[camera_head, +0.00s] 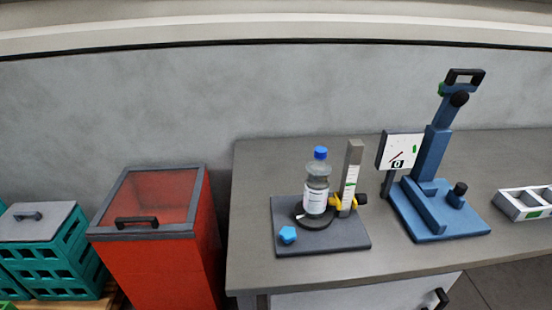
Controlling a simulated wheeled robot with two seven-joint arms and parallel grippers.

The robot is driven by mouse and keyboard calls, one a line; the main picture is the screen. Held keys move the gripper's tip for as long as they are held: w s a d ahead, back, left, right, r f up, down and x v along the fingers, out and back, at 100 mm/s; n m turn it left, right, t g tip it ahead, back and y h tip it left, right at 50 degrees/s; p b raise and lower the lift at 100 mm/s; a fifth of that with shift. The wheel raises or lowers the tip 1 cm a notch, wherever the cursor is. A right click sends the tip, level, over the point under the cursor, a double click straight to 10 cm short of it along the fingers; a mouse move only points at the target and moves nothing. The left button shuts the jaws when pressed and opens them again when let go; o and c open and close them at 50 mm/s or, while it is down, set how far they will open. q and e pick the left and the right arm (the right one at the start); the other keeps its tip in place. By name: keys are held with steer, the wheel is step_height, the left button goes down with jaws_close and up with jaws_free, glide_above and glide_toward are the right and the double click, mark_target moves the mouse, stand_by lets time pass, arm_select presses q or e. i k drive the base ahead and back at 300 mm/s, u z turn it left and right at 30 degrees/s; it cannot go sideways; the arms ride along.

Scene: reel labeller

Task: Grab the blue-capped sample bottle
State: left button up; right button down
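The sample bottle (317,187) is clear with a white label and a blue cap (320,153). It stands upright on a round dark disc (314,222) on a dark grey base plate (340,243) on the grey table. A yellow clamp-like part (338,203) is beside the bottle's lower right side, in front of a grey upright post (351,178) with a scale. Whether the clamp touches the bottle I cannot tell. A light blue knob (287,235) sits at the plate's front left. Neither of my grippers is in view.
A blue stand (433,190) with a white gauge panel (400,151) is right of the bottle. A white divided tray (525,204) is at the far right. A red lidded bin (160,266) and teal crates (45,260) stand left of the table (250,190). The table's front left is clear.

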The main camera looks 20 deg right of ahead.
mark_target(316, 184)
steer(key=z, duration=0.55)
steer(key=i, duration=0.6)
steer(key=z, duration=0.5)
